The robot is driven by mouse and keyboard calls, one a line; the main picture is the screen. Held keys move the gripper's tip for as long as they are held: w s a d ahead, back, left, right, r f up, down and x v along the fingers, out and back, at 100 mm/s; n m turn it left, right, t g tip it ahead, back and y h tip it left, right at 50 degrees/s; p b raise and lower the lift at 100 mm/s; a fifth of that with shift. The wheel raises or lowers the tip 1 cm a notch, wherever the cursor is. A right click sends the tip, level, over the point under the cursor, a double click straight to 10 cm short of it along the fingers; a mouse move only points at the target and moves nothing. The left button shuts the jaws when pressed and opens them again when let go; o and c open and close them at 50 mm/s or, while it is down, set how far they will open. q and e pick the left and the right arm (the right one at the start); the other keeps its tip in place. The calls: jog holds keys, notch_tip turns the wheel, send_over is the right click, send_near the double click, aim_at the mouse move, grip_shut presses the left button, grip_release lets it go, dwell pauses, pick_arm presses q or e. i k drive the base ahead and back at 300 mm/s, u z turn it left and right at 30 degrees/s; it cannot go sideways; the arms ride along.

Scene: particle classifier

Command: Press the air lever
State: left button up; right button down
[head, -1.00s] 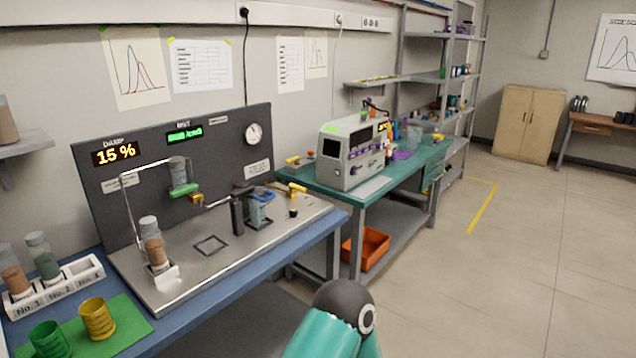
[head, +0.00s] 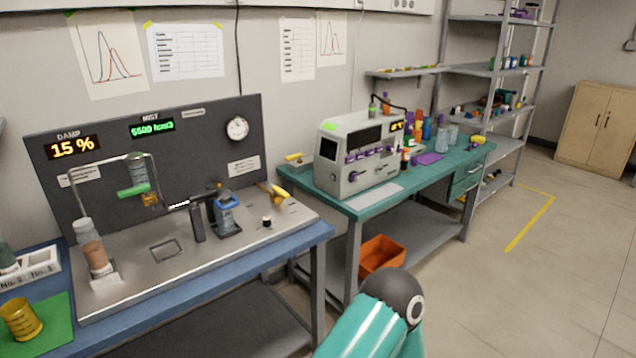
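No lever carries a label I can read as air. A yellow lever (head: 279,193) sits at the right end of the steel plate (head: 130,285) on the blue bench. A second yellow lever (head: 298,160) is at the left back of the teal table. A small yellow valve handle (head: 150,199) is below the green-collared cylinder (head: 134,178) on the panel. One of my teal arms with a dark round joint shows at the bottom, in front of the benches and apart from the levers. Neither gripper shows.
The dark panel (head: 200,145) has DAMP 15 % and a green MIST display. A grey machine (head: 340,185) stands on the teal table (head: 345,208); an orange bin (head: 382,256) is beneath. A jar in a blue clamp (head: 226,210) stands near the yellow lever. Floor at right is clear.

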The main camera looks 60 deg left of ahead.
aim_at(277, 189)
jog(key=i, duration=2.35)
jog(key=z, duration=1.25)
jog(key=i, duration=0.1)
jog(key=u, duration=2.9)
jog(key=i, duration=0.3)
jog(key=u, duration=2.9)
jog(key=i, duration=0.35)
jog(key=z, duration=0.05)
